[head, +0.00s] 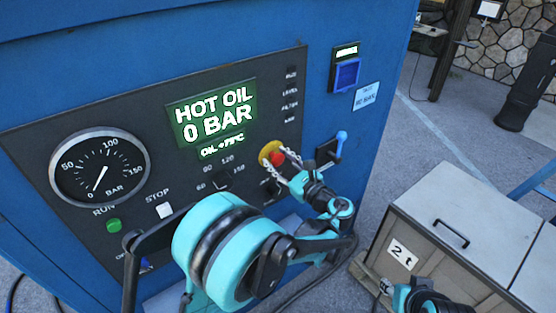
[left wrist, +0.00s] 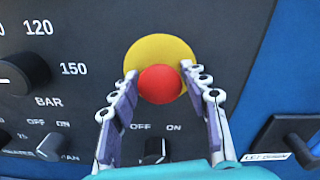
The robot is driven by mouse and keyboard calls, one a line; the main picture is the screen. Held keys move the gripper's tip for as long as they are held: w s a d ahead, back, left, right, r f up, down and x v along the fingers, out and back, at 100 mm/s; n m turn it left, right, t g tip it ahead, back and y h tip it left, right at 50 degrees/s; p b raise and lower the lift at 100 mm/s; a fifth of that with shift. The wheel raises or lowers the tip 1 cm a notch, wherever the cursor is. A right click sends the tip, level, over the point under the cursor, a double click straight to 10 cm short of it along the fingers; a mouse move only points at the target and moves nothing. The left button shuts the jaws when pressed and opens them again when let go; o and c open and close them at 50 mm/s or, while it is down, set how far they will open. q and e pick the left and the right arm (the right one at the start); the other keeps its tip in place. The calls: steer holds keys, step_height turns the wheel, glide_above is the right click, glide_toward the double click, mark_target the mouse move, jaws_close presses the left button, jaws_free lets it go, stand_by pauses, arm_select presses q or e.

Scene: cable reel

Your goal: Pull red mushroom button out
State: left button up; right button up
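The red mushroom button (head: 277,158) sits on a round yellow plate (head: 266,151) at the right of the dark panel on the blue machine. In the left wrist view the red button (left wrist: 160,84) is in the middle, in front of its yellow plate (left wrist: 160,47). My left gripper (left wrist: 159,72) has its fingers apart, one tip on each side of the button. Small gaps seem to show, but contact is hard to tell. In the head view the left gripper (head: 277,166) reaches the button from the lower right. My right gripper (head: 388,287) is partly visible at the bottom edge; its fingers are unclear.
The panel holds a pressure gauge (head: 99,168), a green display (head: 212,115), a green run button (head: 114,225), a white stop button (head: 165,210) and knobs. A blue-handled lever (head: 340,144) is close right of the gripper. A grey crate (head: 465,225) stands at right.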

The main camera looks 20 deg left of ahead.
arm_select(q)
jaws_close()
steer(key=shift+d, duration=0.1)
steer(key=shift+s+d, duration=0.45)
steer(key=shift+d, duration=0.1)
steer(key=shift+a, duration=0.1)
steer(key=o, duration=0.6)
jaws_free()
steer(key=shift+s+d, duration=0.1)
steer(key=shift+d, duration=0.1)
